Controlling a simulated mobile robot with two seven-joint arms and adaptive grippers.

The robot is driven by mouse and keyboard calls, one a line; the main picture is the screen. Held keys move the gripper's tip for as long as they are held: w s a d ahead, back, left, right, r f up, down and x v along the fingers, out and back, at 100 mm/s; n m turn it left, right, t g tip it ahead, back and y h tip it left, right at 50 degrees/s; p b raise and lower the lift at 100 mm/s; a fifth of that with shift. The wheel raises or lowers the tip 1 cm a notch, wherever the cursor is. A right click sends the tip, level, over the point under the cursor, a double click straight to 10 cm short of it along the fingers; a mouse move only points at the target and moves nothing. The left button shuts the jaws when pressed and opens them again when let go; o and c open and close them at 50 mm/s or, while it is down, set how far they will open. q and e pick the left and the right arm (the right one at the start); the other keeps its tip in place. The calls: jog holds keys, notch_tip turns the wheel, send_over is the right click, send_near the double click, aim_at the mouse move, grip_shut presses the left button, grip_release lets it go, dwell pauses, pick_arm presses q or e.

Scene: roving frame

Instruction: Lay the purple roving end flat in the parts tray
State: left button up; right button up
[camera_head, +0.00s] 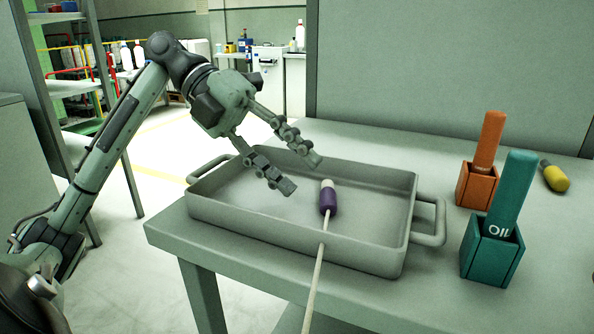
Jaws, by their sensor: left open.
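The purple roving end (328,200), with a pale tip, is over the grey parts tray (300,240), near the tray's front wall. A pale roving strand (314,285) runs from it across the front rim and down toward the bottom of the picture. Whether the purple end touches the tray floor or is tilted on the rim, I cannot tell. My left gripper (305,175) is open and empty above the tray, behind and to the left of the purple end, its two fingers spread apart. My right gripper is not in view.
An orange holder (477,187) and a teal holder marked OIL (491,252) stand right of the tray. A yellow-ended object (555,177) lies farther right. The tray's right handle (433,222) sticks out. A grey panel (450,70) rises behind the table.

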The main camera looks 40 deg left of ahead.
pick_arm(q)
jog(key=v, duration=1)
jog(key=shift+a+r, duration=0.2)
jog(key=shift+s+a, duration=0.1)
